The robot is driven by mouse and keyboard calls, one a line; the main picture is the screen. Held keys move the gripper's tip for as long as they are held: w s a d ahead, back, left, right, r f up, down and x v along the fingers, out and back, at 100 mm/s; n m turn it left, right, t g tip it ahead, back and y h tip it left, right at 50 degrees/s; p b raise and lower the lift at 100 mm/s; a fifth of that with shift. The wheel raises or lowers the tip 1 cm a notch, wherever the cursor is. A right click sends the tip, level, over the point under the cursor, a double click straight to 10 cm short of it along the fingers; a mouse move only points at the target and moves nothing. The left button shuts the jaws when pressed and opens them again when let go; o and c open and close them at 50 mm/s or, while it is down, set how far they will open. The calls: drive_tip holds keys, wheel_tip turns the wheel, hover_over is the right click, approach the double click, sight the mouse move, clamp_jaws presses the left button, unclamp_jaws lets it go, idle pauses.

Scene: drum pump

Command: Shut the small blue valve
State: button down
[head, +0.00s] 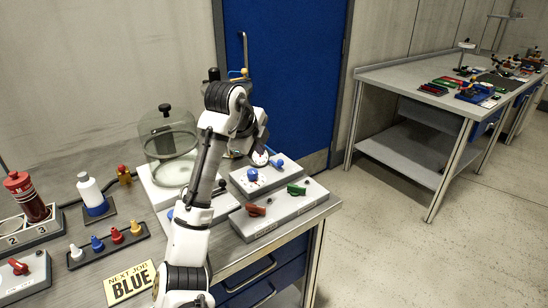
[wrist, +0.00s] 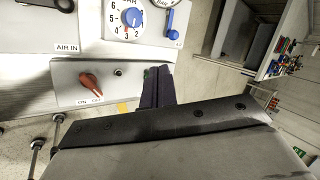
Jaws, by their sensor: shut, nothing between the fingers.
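In the wrist view a small blue valve lever (wrist: 171,20) sits at the right end of the upper panel, beside a dial with a round blue knob (wrist: 132,17). In the head view the blue lever (head: 276,163) and the knob (head: 252,174) are on the rear grey box. My gripper (wrist: 158,70) is shut and empty, its dark fingers together. In the wrist view its tips show just below the blue lever, apart from it in the picture. The fingers cover most of a green handle, of which a sliver shows at their left. I cannot make out the fingertips in the head view.
The front box carries a red handle (head: 256,210) and a green handle (head: 296,190), close to the fingers. A glass bell jar (head: 170,140) stands left of my arm. A white gauge (head: 260,158) rises behind the blue knob. The bench's right edge is near the boxes.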

drive_tip(key=b, duration=0.5)
approach(279, 164)
wheel_tip(279, 164, down, 4)
drive_tip(key=shift+w+d+f, duration=0.25)
drive_tip(key=shift+w+d, duration=0.05)
drive_tip(key=shift+w, duration=0.25)
drive_tip(key=shift+w+d+f, duration=0.2)
drive_tip(key=shift+w+d, duration=0.05)
drive_tip(key=shift+w, duration=0.3)
drive_tip(key=shift+w+d+f, duration=0.2)
drive_tip(key=shift+w, duration=0.25)
drive_tip(key=shift+d, duration=0.1)
